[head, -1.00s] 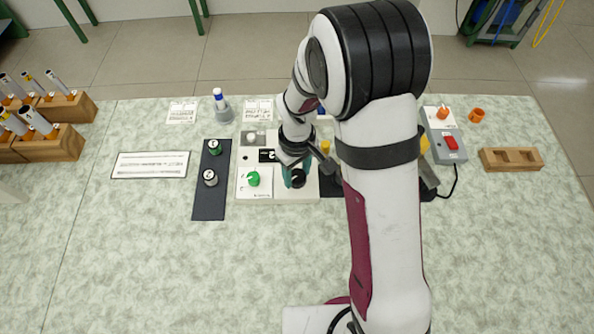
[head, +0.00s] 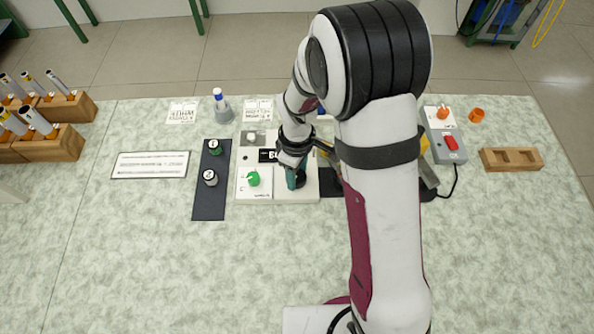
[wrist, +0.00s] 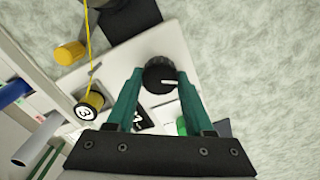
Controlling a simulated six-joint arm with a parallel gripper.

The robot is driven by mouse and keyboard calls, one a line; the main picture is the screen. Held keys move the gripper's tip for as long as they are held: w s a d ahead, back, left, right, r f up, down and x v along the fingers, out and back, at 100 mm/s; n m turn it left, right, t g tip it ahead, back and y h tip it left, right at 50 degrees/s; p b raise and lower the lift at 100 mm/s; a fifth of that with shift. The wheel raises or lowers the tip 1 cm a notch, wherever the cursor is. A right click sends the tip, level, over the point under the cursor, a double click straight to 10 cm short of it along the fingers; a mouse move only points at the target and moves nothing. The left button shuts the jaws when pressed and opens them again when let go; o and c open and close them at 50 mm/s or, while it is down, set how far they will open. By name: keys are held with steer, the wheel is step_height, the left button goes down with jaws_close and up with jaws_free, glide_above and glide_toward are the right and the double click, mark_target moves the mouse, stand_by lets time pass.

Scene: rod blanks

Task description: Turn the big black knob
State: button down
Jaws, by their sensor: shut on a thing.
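The big black knob (head: 301,180) sits at the right of a white panel (head: 283,192), partly hidden by my gripper in the head view. In the wrist view the knob (wrist: 157,74) is round with a ribbed edge and a white pointer mark. My gripper (wrist: 160,76) has its two teal fingers on opposite sides of the knob, closed on it. In the head view my gripper (head: 296,180) reaches down onto the knob from above.
A green knob (head: 253,178) is on the same panel, left of the black one. A dark strip (head: 208,203) with two small round pieces lies further left. A grey box with a red switch (head: 451,143) stands at right. The front table is clear.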

mark_target(297, 176)
steer(key=shift+c, duration=1.4)
jaws_free()
step_height(297, 176, up, 16)
steer(key=shift+f, duration=0.1)
steer(key=s+d+r+m+y, duration=0.1)
steer(key=s+d+m, duration=0.2)
steer(key=s+m, duration=0.5)
steer(key=s+d+r+m, duration=0.1)
steer(key=s+d+m, duration=0.1)
steer(key=s+m, duration=0.7)
steer(key=s, duration=0.4)
steer(key=shift+s+d+m+y, duration=0.3)
steer(key=shift+s+d+y, duration=0.05)
steer(key=shift+d+y, duration=0.05)
